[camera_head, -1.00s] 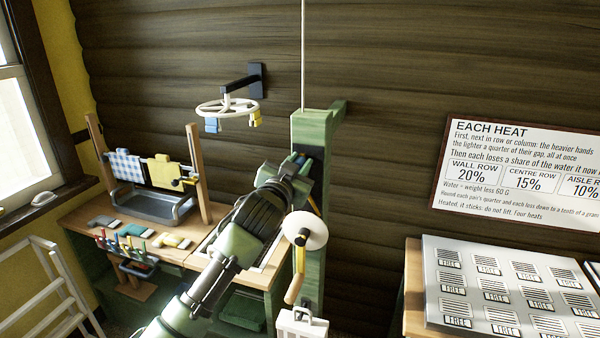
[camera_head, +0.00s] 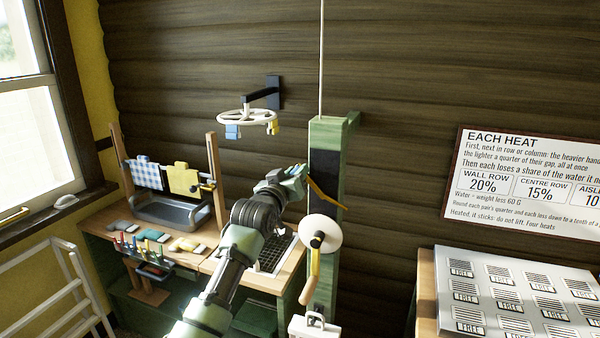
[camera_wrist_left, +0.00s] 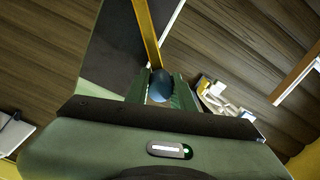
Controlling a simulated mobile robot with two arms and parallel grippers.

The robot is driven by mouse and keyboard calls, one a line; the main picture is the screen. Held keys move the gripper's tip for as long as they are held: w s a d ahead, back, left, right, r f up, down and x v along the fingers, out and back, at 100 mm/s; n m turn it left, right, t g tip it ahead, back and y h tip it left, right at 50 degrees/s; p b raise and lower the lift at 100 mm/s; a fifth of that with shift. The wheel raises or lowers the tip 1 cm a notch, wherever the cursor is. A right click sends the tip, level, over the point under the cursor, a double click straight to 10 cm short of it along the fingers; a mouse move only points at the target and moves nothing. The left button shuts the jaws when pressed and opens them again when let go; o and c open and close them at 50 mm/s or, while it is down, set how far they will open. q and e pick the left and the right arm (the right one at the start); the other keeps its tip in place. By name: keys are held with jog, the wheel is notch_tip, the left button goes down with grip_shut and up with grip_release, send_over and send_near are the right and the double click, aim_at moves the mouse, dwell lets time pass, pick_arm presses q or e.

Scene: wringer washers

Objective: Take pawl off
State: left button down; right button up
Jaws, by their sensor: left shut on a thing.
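The pawl (camera_head: 327,194) is a slim orange-yellow bar, slanting down to the right across the front of the green post (camera_head: 323,230). My left gripper (camera_head: 300,171) is just left of the post at the bar's upper end. In the left wrist view, the gripper (camera_wrist_left: 161,88) is shut on a dark blue knob at the end of the pawl (camera_wrist_left: 148,38). I cannot tell whether the bar still touches the post. My right gripper is in neither view.
A white disc (camera_head: 321,232) with a wooden-handled crank (camera_head: 312,278) sits low on the post. A white wheel (camera_head: 246,117) with clips hangs on the wall. A bench (camera_head: 283,281) with a wash tub (camera_head: 172,209) stands left; a panel of FREE cards (camera_head: 480,262) lies right.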

pick_arm(q)
jog(key=shift+a+f, duration=0.1)
jog(key=shift+f, duration=0.3)
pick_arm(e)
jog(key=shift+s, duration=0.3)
pick_arm(q)
jog(key=c, duration=1.3)
grip_release()
jog(key=shift+o, duration=0.6)
jog(key=shift+a+r, duration=0.1)
jog(key=shift+s, duration=0.35)
jog(key=b+v, duration=0.2)
jog(key=v, duration=0.5)
jog(key=shift+a+b, duration=0.15)
jog(key=shift+b, duration=0.2)
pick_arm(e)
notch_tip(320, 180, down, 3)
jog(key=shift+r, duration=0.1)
pick_arm(q)
jog(key=shift+w, duration=0.1)
